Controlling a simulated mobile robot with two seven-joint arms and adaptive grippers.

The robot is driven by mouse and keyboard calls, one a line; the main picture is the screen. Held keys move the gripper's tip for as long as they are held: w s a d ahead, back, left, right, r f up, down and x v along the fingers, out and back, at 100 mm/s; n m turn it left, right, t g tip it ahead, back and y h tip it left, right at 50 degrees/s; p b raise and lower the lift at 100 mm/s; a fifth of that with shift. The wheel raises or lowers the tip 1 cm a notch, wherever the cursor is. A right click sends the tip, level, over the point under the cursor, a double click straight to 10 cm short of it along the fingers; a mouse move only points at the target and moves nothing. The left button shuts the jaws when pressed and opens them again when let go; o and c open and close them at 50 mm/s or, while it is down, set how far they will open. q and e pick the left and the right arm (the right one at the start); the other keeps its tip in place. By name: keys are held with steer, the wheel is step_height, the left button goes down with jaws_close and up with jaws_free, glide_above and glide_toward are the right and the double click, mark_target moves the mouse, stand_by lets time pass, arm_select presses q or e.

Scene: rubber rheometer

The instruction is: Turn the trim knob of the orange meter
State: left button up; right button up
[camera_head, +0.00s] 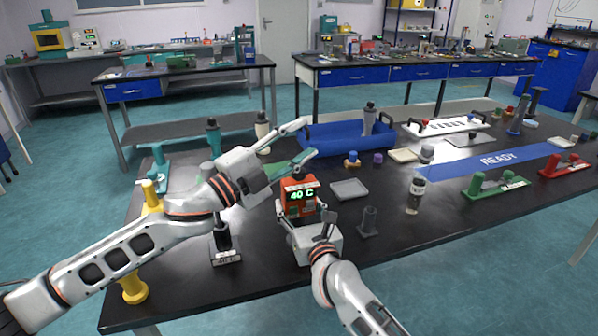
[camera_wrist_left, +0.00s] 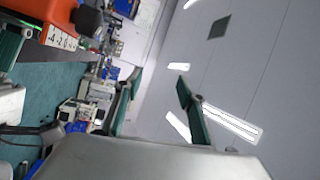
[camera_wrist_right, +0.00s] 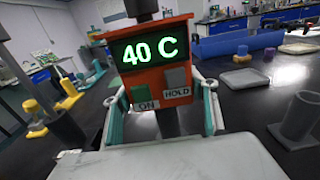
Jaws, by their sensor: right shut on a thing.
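The orange meter (camera_head: 300,209) stands near the middle of the dark table, its green display reading 40 C. In the right wrist view the meter (camera_wrist_right: 118,55) shows a green ON button, a grey HOLD button and a dark knob (camera_wrist_right: 141,8) on top, cut by the frame edge. My right gripper (camera_head: 304,213) is shut on the meter, one finger on each side. My left gripper (camera_head: 304,140) is open and empty above and behind the meter. The left wrist view shows the meter's orange top (camera_wrist_left: 75,18) with a numbered white scale (camera_wrist_left: 61,38) beside a dark knob (camera_wrist_left: 87,22).
A blue bin (camera_head: 345,137) lies behind the meter. A grey tray (camera_head: 349,189) and dark holder (camera_head: 369,222) stand to its right, with a bottle (camera_head: 415,195) farther right. A dark-handled tool (camera_head: 224,245) and yellow part (camera_head: 134,289) stand left, near my left arm.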

mark_target(294, 175)
arm_select(q)
steer(key=s+a+f+n+y, duration=0.35)
steer(key=a+f+n, duration=0.55)
steer(key=n, duration=0.6)
steer(key=shift+n+h, duration=0.3)
steer(key=shift+h, duration=0.05)
steer(key=x, duration=0.4)
steer(key=f+x, duration=0.1)
steer(key=x, duration=0.7)
steer(key=shift+s+d+f, duration=0.2)
steer(key=shift+d+f, duration=0.05)
steer(key=shift+d, duration=0.15)
jaws_close()
